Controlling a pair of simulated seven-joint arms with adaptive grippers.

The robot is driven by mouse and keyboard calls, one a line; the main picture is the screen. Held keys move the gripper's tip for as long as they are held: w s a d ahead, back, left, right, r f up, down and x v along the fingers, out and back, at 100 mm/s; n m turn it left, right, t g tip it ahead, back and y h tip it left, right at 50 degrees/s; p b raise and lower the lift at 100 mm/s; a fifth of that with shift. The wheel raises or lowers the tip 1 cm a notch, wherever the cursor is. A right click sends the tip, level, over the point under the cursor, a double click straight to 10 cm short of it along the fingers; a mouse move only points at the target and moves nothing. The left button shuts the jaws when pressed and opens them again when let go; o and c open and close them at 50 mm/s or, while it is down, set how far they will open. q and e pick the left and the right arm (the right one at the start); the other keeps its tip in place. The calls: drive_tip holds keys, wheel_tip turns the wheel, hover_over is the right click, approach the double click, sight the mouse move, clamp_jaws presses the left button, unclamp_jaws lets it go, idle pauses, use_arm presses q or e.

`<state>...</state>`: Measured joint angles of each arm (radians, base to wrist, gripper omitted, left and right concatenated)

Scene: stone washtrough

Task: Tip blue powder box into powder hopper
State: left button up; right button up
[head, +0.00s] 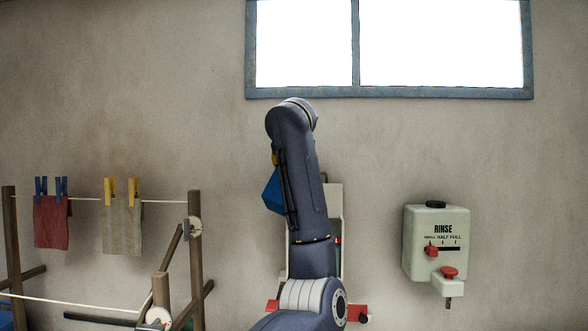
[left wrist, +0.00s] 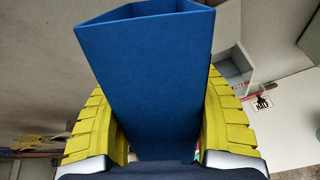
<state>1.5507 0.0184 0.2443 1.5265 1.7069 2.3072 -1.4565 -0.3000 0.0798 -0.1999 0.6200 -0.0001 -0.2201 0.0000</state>
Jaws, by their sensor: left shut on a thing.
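The blue powder box (left wrist: 145,80) is between the yellow fingers of my left gripper (left wrist: 158,100), which is shut on it in the left wrist view. The box's wide end faces the top of that view. In the head view, part of the blue box (head: 272,193) shows left of my arm, tilted; the rest and most of the gripper are hidden behind the arm. A pale open-topped bin, apparently the powder hopper (left wrist: 265,68), is right of the box in the left wrist view. Whether any powder has left the box cannot be seen. My right gripper is in neither view.
A pale wall unit (head: 335,205) is partly hidden behind my arm. A rinse dispenser (head: 436,245) with red controls hangs at right. A wooden drying frame (head: 195,255) with a red cloth (head: 51,222) and a beige cloth (head: 122,226) stands at left. A window (head: 390,50) is above.

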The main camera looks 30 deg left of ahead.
use_arm(q)
drive_tip(key=shift+f+m+g, duration=0.2)
drive_tip(key=shift+m+g, duration=0.2)
drive_tip(key=shift+g, duration=0.3)
drive_tip(key=shift+f+m+g, duration=0.2)
drive_tip(key=shift+m+g, duration=0.2)
drive_tip(key=shift+g, duration=0.3)
idle(1.6)
drive_tip(key=shift+w+f+m+g+y, duration=0.15)
drive_tip(key=shift+f+m+g, duration=0.25)
drive_tip(key=shift+f+g, duration=0.35)
drive_tip(key=shift+w+f+m+g+y, duration=0.15)
drive_tip(key=shift+f+m+g, duration=0.3)
drive_tip(key=shift+g, duration=0.4)
idle(3.4)
